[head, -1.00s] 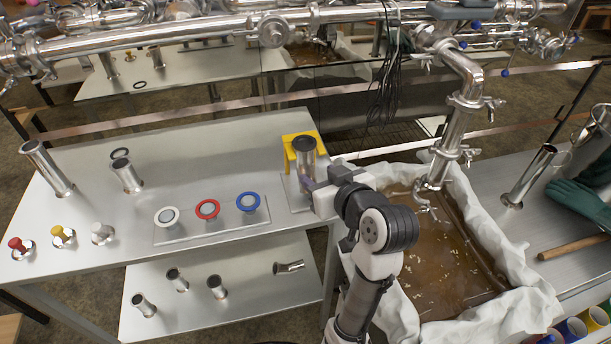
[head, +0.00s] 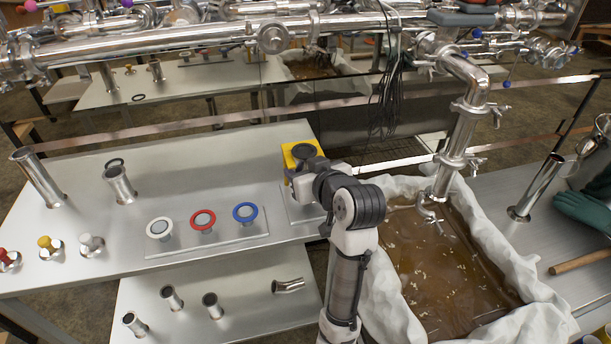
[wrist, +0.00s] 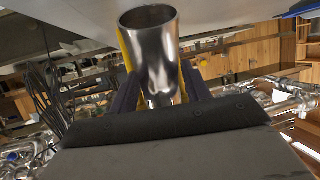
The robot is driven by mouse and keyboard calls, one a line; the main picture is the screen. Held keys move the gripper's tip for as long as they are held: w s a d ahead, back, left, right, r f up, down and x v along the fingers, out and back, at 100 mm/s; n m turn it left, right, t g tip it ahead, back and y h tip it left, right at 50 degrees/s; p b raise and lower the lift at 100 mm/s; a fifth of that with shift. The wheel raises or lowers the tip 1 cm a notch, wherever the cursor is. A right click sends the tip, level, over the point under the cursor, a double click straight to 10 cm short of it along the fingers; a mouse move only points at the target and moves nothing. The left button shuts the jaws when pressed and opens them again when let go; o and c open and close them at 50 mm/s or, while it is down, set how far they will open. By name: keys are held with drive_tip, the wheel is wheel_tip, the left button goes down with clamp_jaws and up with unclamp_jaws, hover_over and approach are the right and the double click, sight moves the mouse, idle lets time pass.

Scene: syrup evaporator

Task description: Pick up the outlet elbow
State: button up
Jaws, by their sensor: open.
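A short bent steel pipe, the one piece seen clearly as an elbow (head: 288,286), lies on the lower shelf in the head view. My gripper (wrist: 161,92) is open in the wrist view, with one finger on each side of a shiny steel tube (wrist: 149,48). I cannot tell whether the fingers touch the tube, nor whether it bends farther down. In the head view my gripper is at the yellow bracket (head: 291,154) on the table's right end. The dark round top (head: 304,151) of the upright piece there shows; my arm hides most of the rest.
White, red and blue ringed caps (head: 202,220) sit on a plate left of my gripper. Several short pipes (head: 171,297) stand on the lower shelf. A cloth-lined pan (head: 455,275) of brown liquid lies to the right, under a hanging steel pipe (head: 458,140).

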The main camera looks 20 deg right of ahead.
drive_tip(key=c, duration=0.8)
drive_tip(key=shift+s+r+p, duration=0.1)
drive_tip(key=shift+r+p, duration=0.1)
drive_tip(key=shift+p, duration=0.15)
